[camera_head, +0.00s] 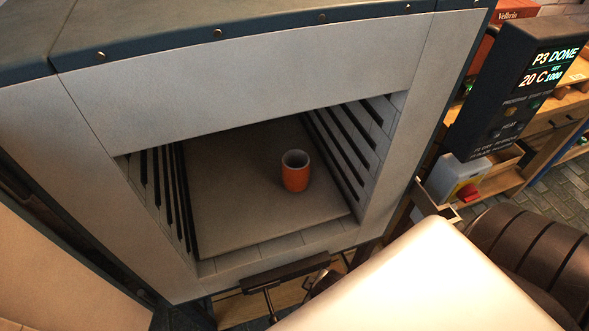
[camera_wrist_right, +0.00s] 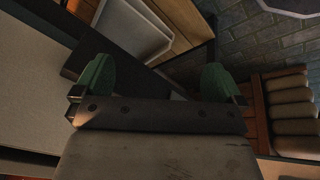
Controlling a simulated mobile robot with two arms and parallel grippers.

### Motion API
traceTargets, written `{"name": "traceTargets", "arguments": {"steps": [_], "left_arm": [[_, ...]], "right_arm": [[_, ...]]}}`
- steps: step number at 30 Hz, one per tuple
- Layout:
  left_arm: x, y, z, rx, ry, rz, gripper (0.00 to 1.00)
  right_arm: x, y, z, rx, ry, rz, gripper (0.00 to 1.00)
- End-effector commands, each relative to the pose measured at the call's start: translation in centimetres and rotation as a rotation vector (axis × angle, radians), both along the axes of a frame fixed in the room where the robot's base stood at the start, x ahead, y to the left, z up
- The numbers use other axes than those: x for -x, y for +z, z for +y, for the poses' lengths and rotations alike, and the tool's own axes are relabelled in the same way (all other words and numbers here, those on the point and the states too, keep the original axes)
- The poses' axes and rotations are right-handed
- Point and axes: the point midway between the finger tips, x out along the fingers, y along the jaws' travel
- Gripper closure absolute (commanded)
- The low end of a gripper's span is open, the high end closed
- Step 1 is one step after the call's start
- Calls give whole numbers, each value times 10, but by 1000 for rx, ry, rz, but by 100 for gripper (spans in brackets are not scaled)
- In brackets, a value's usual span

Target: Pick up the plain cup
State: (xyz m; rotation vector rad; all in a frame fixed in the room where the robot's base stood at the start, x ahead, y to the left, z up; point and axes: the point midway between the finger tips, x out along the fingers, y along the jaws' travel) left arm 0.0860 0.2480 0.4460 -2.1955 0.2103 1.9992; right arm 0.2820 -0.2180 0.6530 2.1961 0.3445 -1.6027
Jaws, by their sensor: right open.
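An orange cup (camera_head: 295,172) with a grey inside stands upright on the flat shelf (camera_head: 235,215) inside the open kiln (camera_head: 240,60) in the head view. It shows no pattern that I can make out. My right gripper (camera_wrist_right: 158,80) is open in the right wrist view, with its two green fingertips wide apart and nothing between them. The cup is not in that view, and the gripper is outside the kiln, apart from the cup. My left gripper is not in view.
The kiln's side walls (camera_head: 345,150) carry dark slots, and its front opening is clear. A control box (camera_head: 520,85) reading "P3 DONE" and 20 C hangs at the right. A wooden bench (camera_head: 545,125) stands behind it. Brick floor (camera_wrist_right: 275,45) and stacked sacks (camera_wrist_right: 292,110) show in the wrist view.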

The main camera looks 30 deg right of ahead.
Motion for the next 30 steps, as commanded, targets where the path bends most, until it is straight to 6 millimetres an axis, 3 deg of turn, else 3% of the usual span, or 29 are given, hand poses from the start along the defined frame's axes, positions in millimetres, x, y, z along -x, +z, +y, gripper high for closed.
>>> {"name": "traceTargets", "arguments": {"steps": [1,6,14,19,24,30], "left_arm": [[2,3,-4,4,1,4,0],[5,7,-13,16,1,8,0],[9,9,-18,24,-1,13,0],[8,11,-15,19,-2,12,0],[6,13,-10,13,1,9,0],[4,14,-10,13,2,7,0]], "right_arm": [[-6,25,-1,10,13,-20,0],[-28,97,-9,104,151,-102,0],[-70,137,-37,482,636,-239,0],[-102,169,-57,877,1033,-282,0],[-130,205,-72,1320,1394,-227,0],[-148,234,-79,1706,1653,-99,0]]}}
